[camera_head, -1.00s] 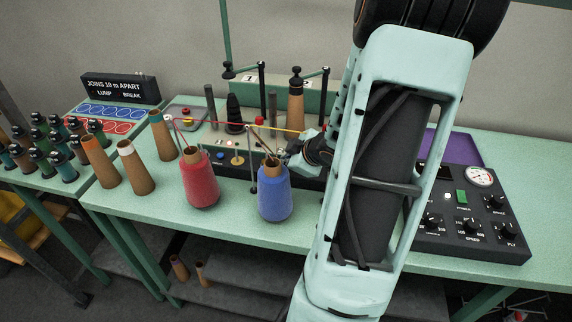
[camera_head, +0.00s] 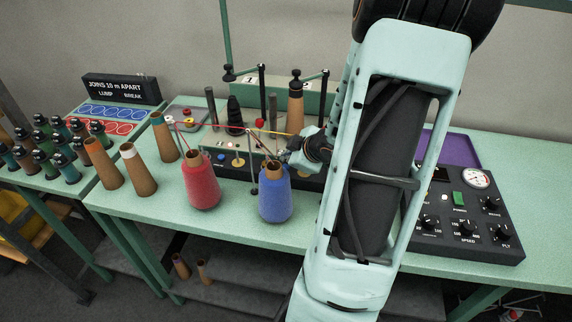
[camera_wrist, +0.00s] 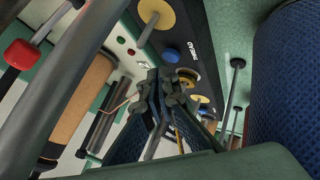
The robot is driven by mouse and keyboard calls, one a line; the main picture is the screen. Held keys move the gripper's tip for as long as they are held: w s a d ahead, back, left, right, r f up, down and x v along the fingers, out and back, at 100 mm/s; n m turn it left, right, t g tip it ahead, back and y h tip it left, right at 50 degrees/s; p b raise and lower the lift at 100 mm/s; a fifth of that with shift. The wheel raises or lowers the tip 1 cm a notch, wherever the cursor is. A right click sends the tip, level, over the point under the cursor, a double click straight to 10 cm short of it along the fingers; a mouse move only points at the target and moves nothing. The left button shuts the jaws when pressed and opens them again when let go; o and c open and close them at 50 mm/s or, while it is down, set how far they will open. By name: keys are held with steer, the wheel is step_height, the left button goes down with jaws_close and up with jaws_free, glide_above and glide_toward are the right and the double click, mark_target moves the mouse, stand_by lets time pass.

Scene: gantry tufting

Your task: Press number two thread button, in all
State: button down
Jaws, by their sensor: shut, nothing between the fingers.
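A blue thread button (camera_wrist: 171,55) with a THREAD label beside it sits on the dark front panel in the wrist view, close to my closed fingertips (camera_wrist: 168,95). A small white plate, whose number seems to be 2, lies beside it. In the head view my gripper (camera_head: 287,156) is behind and just above the blue yarn cone (camera_head: 275,202), at the right part of the panel, which it mostly hides. Another blue button (camera_head: 220,157) shows on the left part of the panel. My fingers are shut and empty; I cannot tell whether they touch the panel.
The blue cone and the red yarn cone (camera_head: 202,185) stand in front of the panel. Threads run above it, and thin posts and yellow discs (camera_wrist: 155,14) stand close to my fingers. A control box (camera_head: 470,225) is on the right. Bare cones (camera_head: 139,172) stand on the left.

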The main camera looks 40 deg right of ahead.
mark_target(287, 167)
step_height(287, 167, up, 5)
steer(key=p, duration=0.5)
stand_by(0.8)
